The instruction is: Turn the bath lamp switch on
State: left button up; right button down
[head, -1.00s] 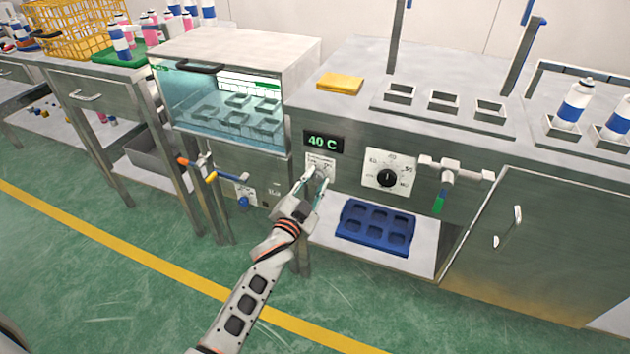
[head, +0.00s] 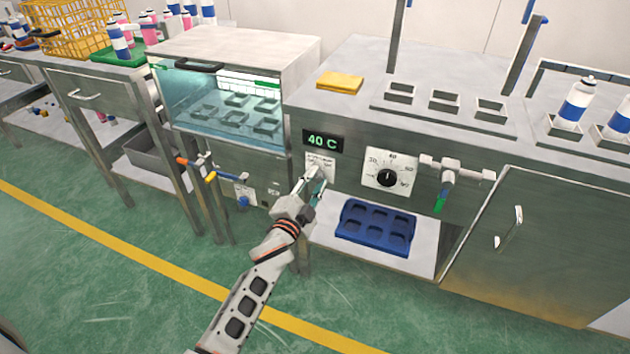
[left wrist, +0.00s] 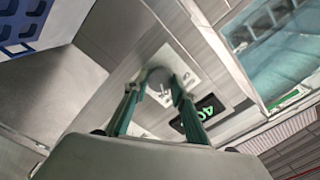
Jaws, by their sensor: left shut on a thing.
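The bath lamp switch is a grey knob (left wrist: 158,78) on a small white plate (head: 320,163) below the green 40 C display (head: 323,141). My left gripper (head: 318,178) is at the plate and covers most of the knob in the head view. In the left wrist view its two green-edged fingers (left wrist: 155,100) sit on either side of the knob, shut on it. The knob's exact angle is hard to tell. My right gripper is in neither view.
A dial (head: 388,177) on a white plate is to the right, then a valve with a green handle (head: 440,202). A blue tray (head: 376,228) lies on the shelf below. A glass-fronted tank (head: 220,108) is to the left. Green floor in front is open.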

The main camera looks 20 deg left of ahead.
pick_arm(q)
jog(key=o, duration=1.1)
jog(key=shift+s, duration=0.1)
jog(key=s, duration=1.1)
jog(key=shift+s+a, duration=0.2)
jog(key=shift+s, duration=0.2)
